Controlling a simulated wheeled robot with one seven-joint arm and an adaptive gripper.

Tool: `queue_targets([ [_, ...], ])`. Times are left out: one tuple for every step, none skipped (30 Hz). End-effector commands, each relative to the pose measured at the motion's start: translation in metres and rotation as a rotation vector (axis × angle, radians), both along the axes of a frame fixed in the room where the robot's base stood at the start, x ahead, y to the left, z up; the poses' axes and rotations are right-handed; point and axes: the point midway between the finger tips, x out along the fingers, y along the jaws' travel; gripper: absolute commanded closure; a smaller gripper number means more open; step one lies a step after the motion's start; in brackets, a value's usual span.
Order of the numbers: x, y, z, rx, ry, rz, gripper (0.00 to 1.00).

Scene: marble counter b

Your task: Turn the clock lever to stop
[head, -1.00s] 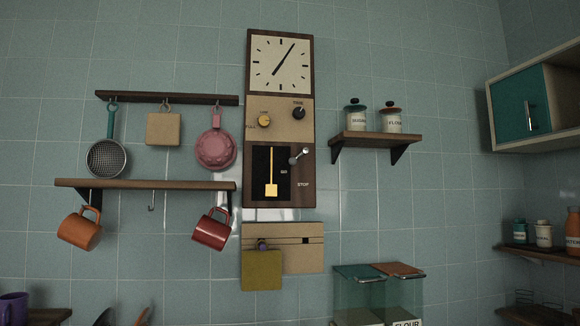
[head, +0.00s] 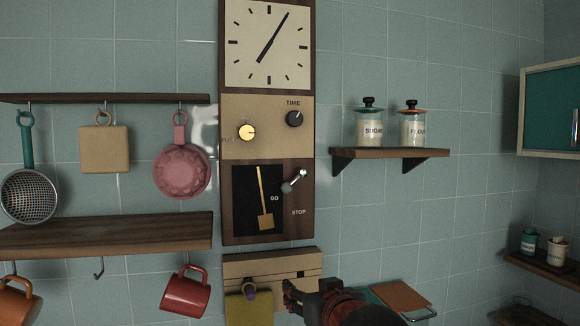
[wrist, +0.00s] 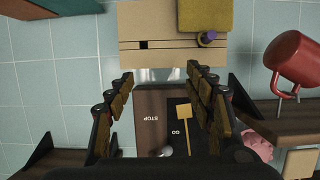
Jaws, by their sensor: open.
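The wall clock (head: 268,45) hangs on the tiled wall, with a white dial at the top and a brown lower panel. The clock lever (head: 294,181) is a short metallic lever on that panel, tilted up to the right, above and right of the GO mark. The STOP mark (head: 299,212) is below it. A yellow pendulum (head: 265,220) hangs in the black window. My gripper (head: 291,293) is below the clock, apart from the lever. In the wrist view my gripper (wrist: 165,90) is open and empty, with the lever's tip (wrist: 165,151) low between the fingers.
A shelf with jars (head: 390,153) is to the right. A shelf (head: 105,235) with hanging mugs and a rail with utensils are to the left. The wall right of the lever is clear.

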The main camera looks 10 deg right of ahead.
Motion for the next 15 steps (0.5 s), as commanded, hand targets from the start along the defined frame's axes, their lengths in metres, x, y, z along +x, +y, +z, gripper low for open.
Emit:
queue_targets([
  [0.013,0.000,0.040,-0.001,-0.039,0.001,0.46],
  [0.019,0.000,0.056,-0.001,-0.064,0.001,0.46],
  [0.027,0.000,0.077,-0.001,-0.097,0.002,0.46],
  [0.033,0.000,0.092,-0.002,-0.122,0.003,0.46],
  [0.038,0.000,0.105,-0.002,-0.144,0.003,0.46],
  [0.045,0.000,0.123,-0.002,-0.172,0.005,0.46],
  [0.049,0.001,0.133,-0.002,-0.190,0.005,0.46],
  [0.053,0.001,0.144,-0.002,-0.209,0.005,0.46],
  [0.058,0.001,0.156,-0.003,-0.230,0.007,0.46],
  [0.060,0.001,0.164,-0.003,-0.245,0.007,0.46],
  [0.063,0.001,0.171,-0.003,-0.257,0.007,0.46],
  [0.066,0.001,0.178,-0.003,-0.271,0.008,0.46],
  [0.067,0.001,0.182,-0.003,-0.278,0.008,0.46],
  [0.069,0.001,0.185,-0.003,-0.285,0.008,0.46],
  [0.070,0.001,0.189,-0.003,-0.293,0.008,0.46],
])
